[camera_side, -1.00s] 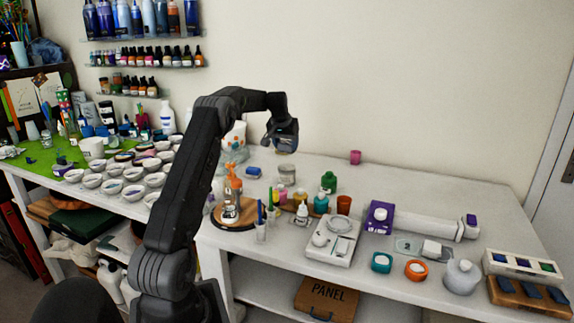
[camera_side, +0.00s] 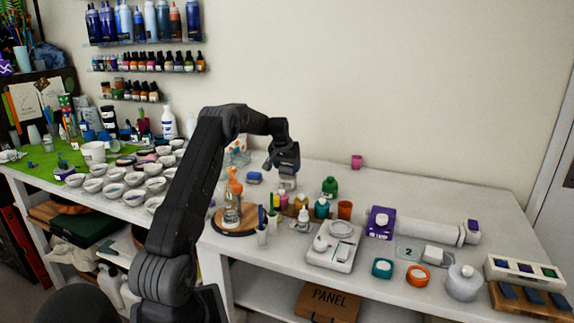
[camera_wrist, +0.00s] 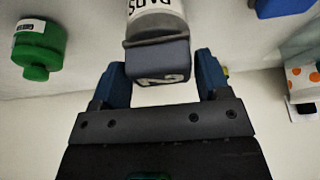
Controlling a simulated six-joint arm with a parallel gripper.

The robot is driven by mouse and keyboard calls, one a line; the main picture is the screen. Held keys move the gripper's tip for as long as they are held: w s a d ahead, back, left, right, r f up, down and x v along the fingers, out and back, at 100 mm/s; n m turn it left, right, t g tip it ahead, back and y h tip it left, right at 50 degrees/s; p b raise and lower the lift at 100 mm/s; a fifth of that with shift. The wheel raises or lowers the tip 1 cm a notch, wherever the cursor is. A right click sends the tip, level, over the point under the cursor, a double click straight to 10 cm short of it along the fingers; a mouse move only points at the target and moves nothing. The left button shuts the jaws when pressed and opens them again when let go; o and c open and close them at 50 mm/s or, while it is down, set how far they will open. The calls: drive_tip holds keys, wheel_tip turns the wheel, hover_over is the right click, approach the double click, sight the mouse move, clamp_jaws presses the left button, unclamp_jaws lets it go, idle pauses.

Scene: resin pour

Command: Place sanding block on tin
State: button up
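The sanding block (camera_wrist: 160,62) is grey-blue with pale marking on its near face, and shows between my gripper's blue fingertips in the wrist view. The tin (camera_wrist: 155,18), pale with dark lettering, is directly beyond the block. In the side view the tin (camera_side: 288,184) stands on the bench, directly below my gripper (camera_side: 283,165). The block is at the tin's top rim. Whether its full weight rests there I cannot tell.
A green bottle (camera_side: 330,187) stands right of the tin, and a blue item (camera_side: 254,177) lies to its left. Small bottles (camera_side: 301,203) and a round wooden board (camera_side: 236,228) are in front. The bench behind and right of the green bottle is mostly clear.

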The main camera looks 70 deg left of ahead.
drive_tip(key=shift+o, duration=1.4)
drive_tip(key=shift+r, duration=0.1)
drive_tip(key=v, duration=1.2)
drive_tip(key=d+r+m+t, duration=0.15)
drive_tip(key=d+r, duration=0.25)
drive_tip(key=d, duration=0.9)
drive_tip(key=d+r+m, duration=0.2)
drive_tip(key=d+r, duration=0.2)
drive_tip(key=d, duration=0.8)
drive_tip(key=s+d+m+h, duration=0.1)
drive_tip(key=s+d, duration=0.3)
drive_tip(key=d, duration=0.4)
drive_tip(key=s+d+m+h, duration=0.1)
drive_tip(key=s+d+m, duration=0.1)
drive_tip(key=s+d, duration=0.35)
drive_tip(key=s+d+f+m+h, duration=0.1)
drive_tip(key=s+d+f+m, duration=0.1)
drive_tip(key=s+d+f, duration=0.4)
drive_tip(key=s+d+t, duration=0.1)
drive_tip(key=s+d, duration=0.2)
drive_tip(key=d, duration=0.1)
drive_tip(key=shift+d, duration=0.15)
